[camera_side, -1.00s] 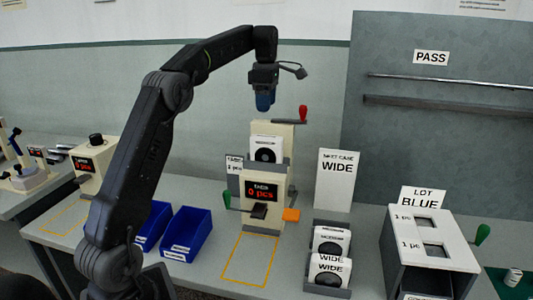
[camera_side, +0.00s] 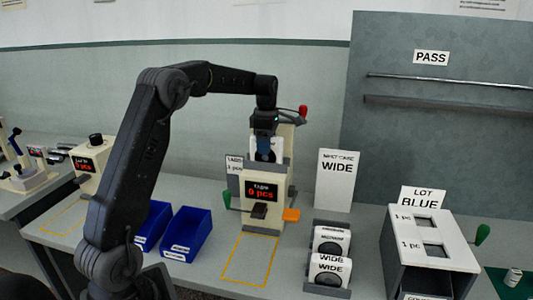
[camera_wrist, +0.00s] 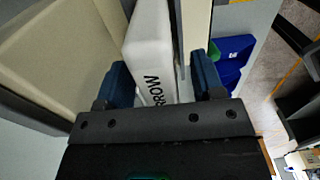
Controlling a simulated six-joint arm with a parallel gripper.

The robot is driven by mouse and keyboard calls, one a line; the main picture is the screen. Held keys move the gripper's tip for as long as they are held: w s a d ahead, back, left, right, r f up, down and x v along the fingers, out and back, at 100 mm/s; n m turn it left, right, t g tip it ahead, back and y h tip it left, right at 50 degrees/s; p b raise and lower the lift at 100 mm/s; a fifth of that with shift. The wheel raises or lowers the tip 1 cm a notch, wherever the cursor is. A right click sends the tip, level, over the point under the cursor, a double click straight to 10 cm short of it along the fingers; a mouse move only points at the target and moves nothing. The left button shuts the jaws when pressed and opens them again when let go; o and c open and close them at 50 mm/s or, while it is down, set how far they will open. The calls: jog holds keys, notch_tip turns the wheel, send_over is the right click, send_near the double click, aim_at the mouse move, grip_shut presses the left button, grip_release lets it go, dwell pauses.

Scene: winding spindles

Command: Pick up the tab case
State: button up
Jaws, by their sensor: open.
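The tab case (camera_wrist: 150,45) is a white slab with the letters "ROW" readable on its edge in the wrist view. In the side view the white case (camera_side: 277,150) sits upright in the upper holder of the beige machine (camera_side: 285,175), partly hidden by my gripper. My gripper (camera_wrist: 163,82) is open, with one blue finger on each side of the case. A gap shows beside the right finger; contact at the left finger is unclear. In the side view my gripper (camera_side: 264,148) points down at the top of the case.
The machine's display (camera_side: 261,192) reads 0 pcs, and a red-knobbed lever (camera_side: 303,111) stands close right of my gripper. Two blue bins (camera_side: 187,235) are at left. A rack (camera_side: 327,288) of "WIDE" cases and a grey "LOT BLUE" box (camera_side: 430,245) are at right. The yellow-outlined area (camera_side: 250,262) is empty.

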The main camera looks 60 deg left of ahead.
jog(key=shift+f, duration=0.25)
jog(key=shift+c, duration=0.4)
jog(key=c, duration=1)
jog(key=shift+r, duration=0.15)
